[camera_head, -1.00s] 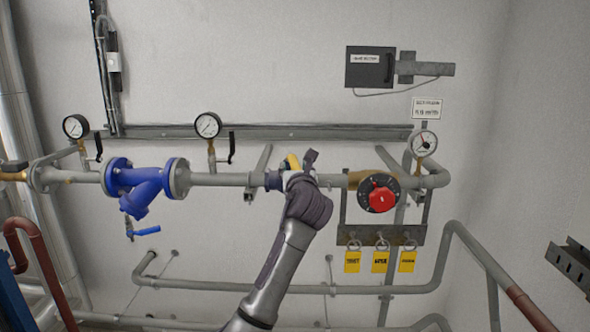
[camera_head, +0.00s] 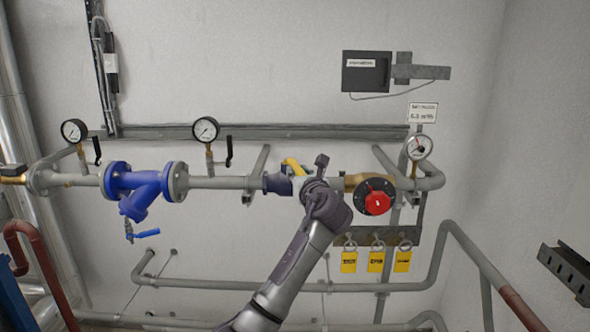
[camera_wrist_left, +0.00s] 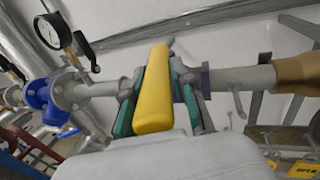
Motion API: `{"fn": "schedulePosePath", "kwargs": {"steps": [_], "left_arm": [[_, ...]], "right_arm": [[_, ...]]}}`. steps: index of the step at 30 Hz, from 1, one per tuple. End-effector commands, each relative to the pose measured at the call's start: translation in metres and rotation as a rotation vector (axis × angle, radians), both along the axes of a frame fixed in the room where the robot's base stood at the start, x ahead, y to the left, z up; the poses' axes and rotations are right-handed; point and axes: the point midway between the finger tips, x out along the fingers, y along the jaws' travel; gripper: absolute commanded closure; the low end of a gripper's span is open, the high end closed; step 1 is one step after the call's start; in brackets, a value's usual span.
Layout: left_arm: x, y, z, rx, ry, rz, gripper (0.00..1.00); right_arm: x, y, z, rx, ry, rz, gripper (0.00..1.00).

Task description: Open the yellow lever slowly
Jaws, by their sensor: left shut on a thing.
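The yellow lever (camera_head: 292,166) sits on the horizontal grey pipe, right of the blue valve, and points up and left in the head view. My left gripper (camera_head: 302,182) is at the lever, with its wrist hiding the fingertips and part of the lever. In the left wrist view, the yellow lever (camera_wrist_left: 154,95) lies between the green-padded fingers of my left gripper (camera_wrist_left: 158,90), which is shut on it. The lever's lower end is near the grey gripper body. My right gripper is in neither view.
The red-knobbed device (camera_head: 376,199) and a gauge (camera_head: 418,147) are close on the right. Yellow tags (camera_head: 376,261) hang below. The blue valve (camera_head: 140,183) and more gauges (camera_head: 206,129) are left. A lower pipe (camera_head: 230,285) runs behind my arm.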

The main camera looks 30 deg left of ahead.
Motion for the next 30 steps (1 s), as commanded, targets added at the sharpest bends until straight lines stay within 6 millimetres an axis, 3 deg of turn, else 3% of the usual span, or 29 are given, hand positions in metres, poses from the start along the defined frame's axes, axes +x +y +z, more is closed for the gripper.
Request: {"fn": "schedulePosePath", "kwargs": {"steps": [4, 5, 9, 20, 30], "left_arm": [[0.001, -0.001, 0.000, 0.002, -0.003, -0.005, 1.00], [0.001, -0.001, 0.000, 0.002, -0.003, -0.006, 0.70], [0.001, -0.001, 0.000, 0.002, -0.001, -0.006, 0.49], [-0.003, -0.005, 0.000, 0.002, -0.003, -0.006, 0.49], [-0.044, -0.054, 0.000, 0.002, -0.003, -0.009, 0.49]], "right_arm": [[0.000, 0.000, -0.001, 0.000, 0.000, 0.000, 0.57], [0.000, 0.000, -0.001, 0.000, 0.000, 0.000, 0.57], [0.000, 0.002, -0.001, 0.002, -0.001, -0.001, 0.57], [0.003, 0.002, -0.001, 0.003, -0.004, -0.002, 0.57], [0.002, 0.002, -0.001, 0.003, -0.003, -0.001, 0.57]]}}
